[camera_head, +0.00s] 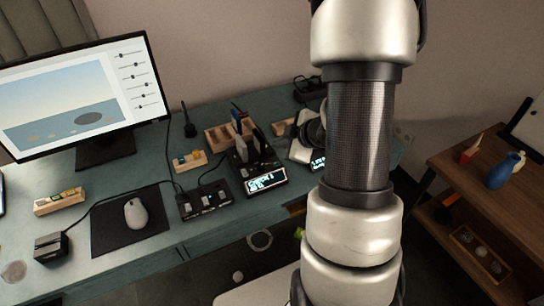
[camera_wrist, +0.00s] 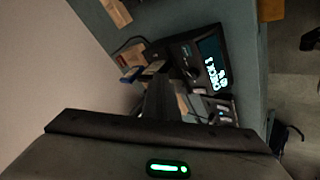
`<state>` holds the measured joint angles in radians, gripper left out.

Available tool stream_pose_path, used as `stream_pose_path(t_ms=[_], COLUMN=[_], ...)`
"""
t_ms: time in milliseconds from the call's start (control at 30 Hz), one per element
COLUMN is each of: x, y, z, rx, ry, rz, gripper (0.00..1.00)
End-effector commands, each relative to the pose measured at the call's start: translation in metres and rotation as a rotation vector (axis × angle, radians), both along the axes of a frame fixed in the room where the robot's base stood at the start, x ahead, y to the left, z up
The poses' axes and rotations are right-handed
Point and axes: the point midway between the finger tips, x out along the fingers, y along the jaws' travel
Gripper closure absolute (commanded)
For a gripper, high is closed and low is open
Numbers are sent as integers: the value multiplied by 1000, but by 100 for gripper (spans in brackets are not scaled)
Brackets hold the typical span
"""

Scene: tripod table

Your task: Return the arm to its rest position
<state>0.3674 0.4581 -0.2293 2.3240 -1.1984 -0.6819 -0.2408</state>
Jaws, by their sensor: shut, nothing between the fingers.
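My arm (camera_head: 358,150) rises through the right of the middle in the head view, with silver joints and a dark woven-looking link. It hides part of the desk and the wall behind it.
A teal desk (camera_head: 150,255) carries a monitor (camera_head: 75,90), a mouse (camera_head: 136,212) on a black mat, and a black device with a lit display (camera_head: 266,180), which also shows in the wrist view (camera_wrist: 208,60).

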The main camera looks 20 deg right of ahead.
Motion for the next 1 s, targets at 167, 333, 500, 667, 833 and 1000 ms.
stream_pose_path(t_ms=[167, 333, 500, 667, 833, 1000], x=[0, 9, 8, -34, -96, -148], y=[0, -7, -16, 2, 45, 88], z=[0, 28, 106, 170, 202, 214], rx=[0, -36, -69, 13, 170, 298], ry=[-1, -17, -39, -10, 82, 186], rz=[-1, -77, -335, -596, -770, -839], gripper=[100, 100, 100, 100, 100, 100])
